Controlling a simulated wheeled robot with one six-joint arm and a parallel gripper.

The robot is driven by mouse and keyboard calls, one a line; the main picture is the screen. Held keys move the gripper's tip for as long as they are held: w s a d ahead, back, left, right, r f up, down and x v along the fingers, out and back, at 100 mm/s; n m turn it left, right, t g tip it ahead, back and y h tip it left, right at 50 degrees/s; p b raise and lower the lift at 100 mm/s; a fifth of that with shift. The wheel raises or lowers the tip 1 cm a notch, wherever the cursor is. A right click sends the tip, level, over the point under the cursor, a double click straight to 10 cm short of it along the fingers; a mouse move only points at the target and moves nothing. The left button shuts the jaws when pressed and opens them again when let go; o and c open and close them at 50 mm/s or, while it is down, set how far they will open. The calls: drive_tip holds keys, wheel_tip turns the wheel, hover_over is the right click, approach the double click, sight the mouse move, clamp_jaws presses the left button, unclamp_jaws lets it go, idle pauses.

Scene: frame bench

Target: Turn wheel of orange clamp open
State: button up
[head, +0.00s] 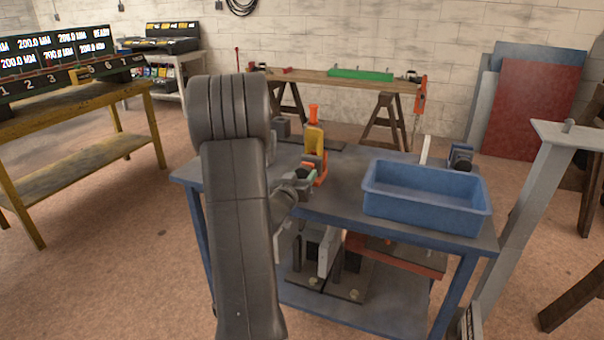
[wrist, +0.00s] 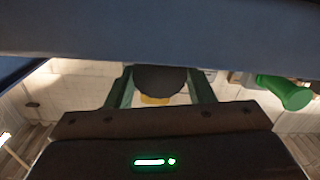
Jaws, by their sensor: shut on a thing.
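The orange clamp (head: 321,172) stands on the blue bench, partly hidden behind my gripper (head: 304,174) in the head view. In the wrist view, my gripper (wrist: 160,79) has a green finger on each side of a dark round part (wrist: 159,75), which looks like the clamp's wheel. The fingers are shut on it. A bit of yellow (wrist: 155,100) shows below the dark part. How far the wheel is turned cannot be told.
A yellow piece with an orange top (head: 314,138) stands just behind the clamp. A blue bin (head: 428,211) sits at the bench's right, on the blue bench (head: 335,204). A green object (wrist: 287,93) shows at right in the wrist view.

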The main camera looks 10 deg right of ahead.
drive_tip(key=shift+n+p, duration=1)
drive_tip(key=shift+n, duration=1.1)
drive_tip(key=o, duration=1)
drive_tip(key=shift+a, duration=0.1)
drive_tip(key=v, duration=1.3)
drive_tip(key=shift+s+a, duration=0.25)
drive_tip(key=shift+s, duration=0.1)
